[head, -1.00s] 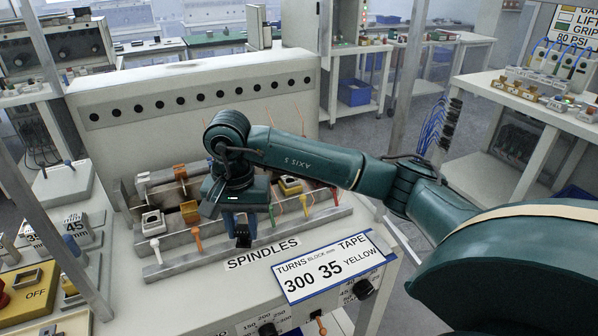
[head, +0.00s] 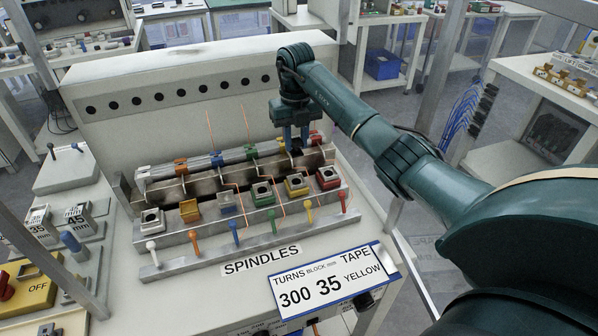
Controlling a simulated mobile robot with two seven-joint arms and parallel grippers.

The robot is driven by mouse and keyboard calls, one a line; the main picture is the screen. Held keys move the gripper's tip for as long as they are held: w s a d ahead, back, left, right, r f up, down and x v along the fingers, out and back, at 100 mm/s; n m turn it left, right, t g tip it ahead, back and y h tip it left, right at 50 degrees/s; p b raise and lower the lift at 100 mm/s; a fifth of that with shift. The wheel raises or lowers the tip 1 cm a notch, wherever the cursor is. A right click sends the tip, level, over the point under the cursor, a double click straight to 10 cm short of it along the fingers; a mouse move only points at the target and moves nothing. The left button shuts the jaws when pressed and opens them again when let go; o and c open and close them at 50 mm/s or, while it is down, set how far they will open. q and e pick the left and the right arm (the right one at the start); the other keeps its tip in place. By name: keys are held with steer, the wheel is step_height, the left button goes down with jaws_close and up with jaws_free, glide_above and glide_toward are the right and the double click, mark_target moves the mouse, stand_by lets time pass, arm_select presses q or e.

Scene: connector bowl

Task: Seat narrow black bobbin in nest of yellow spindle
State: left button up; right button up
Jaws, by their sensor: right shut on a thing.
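The spindle rack (head: 205,226) has colour-coded stations from white at the left to red at the right. The yellow station has a yellow square block (head: 296,184) with a dark opening and a yellow-tipped peg (head: 308,212) in front. My right gripper (head: 291,136) points down over the back row, behind the yellow block, between the green back piece (head: 250,152) and the red one (head: 315,138). It is shut on a small dark piece, the black bobbin (head: 293,151), mostly hidden at the fingertips. I cannot tell whether it touches the nest. My left gripper is out of view.
A sign (head: 332,280) reads 300 turns, 35 mm block, yellow tape. A tall panel (head: 190,90) with a row of dark holes stands close behind the rack. Thin orange wires rise between stations. A yellow OFF switch box (head: 35,283) is at the left.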

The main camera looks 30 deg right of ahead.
steer(key=shift+f+p, duration=0.45)
steer(key=shift+f, duration=4.3)
steer(key=o, duration=0.9)
steer(key=shift+o, duration=0.2)
steer(key=shift+r, duration=0.1)
step_height(320, 180, up, 12)
steer(key=shift+r+b, duration=0.1)
steer(key=shift+b, duration=0.5)
